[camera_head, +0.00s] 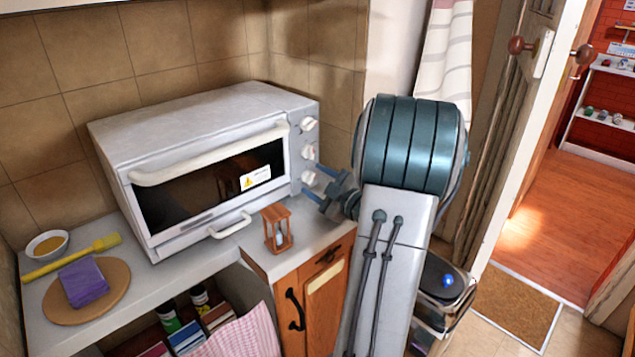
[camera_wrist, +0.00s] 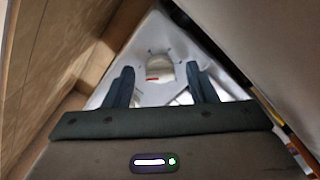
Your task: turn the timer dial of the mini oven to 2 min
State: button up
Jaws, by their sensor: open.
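The white mini oven (camera_head: 205,112) stands on the counter with its door shut. Three pale knobs sit in a column on the right of its front: a top knob (camera_head: 308,124), a middle knob (camera_head: 308,151) and a bottom knob (camera_head: 308,177). Their markings are too small to read, so I cannot tell which is the timer. My gripper (camera_head: 316,182) is open in front of the bottom knob. In the wrist view, a pale knob (camera_wrist: 159,66) with a small red mark shows between the open fingers of my gripper (camera_wrist: 160,72). I cannot tell whether they touch it.
A small wooden hourglass (camera_head: 278,228) stands on the counter near the gripper. A wall is close on the right of the oven.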

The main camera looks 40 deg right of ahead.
jog(key=shift+c, duration=0.3)
jog(key=c, duration=0.9)
jog(key=shift+m, duration=0.8)
jog(key=o, duration=1)
jog(key=shift+c, duration=0.2)
jog(key=shift+s, duration=0.1)
jog(key=s+d+b, duration=0.1)
jog(key=s, duration=1.2)
jog(key=shift+s, duration=0.3)
